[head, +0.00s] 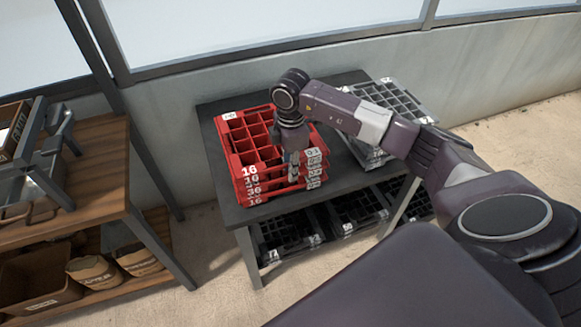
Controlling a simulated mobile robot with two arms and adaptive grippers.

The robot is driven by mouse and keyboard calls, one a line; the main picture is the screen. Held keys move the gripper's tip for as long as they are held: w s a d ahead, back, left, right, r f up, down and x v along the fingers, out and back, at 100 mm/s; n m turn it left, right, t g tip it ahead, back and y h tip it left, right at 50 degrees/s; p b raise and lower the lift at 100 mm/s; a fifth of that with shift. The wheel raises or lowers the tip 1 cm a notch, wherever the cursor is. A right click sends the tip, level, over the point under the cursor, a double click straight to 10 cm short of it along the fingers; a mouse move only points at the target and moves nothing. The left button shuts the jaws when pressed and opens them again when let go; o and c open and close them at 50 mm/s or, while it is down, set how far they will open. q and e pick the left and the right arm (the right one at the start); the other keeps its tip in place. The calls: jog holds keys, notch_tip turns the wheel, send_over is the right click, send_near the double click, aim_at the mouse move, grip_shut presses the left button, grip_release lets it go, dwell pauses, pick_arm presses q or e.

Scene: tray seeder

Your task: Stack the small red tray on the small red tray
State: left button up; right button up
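Several small red trays (232,158) stand in a stack at the left end of the dark table. They have square cells and a white "16" repeated down the front corner. My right gripper (292,155) points down at the right front side of the stack, over the rim near the grey labels. Its fingers are small and partly hidden against the trays, so I cannot tell whether they are open or shut, or whether they touch a tray. The arm hides part of the stack's right side. My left gripper is not in view.
A wooden shelf unit (95,170) with bags and boxes stands at left. A wall runs behind the table.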

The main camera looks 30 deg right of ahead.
jog(key=shift+r, duration=0.25)
jog(key=shift+w+r, duration=0.1)
jog(key=shift+r, duration=0.15)
notch_tip(320, 180, up, 11)
jog(key=b, duration=0.2)
jog(key=shift+r, duration=0.15)
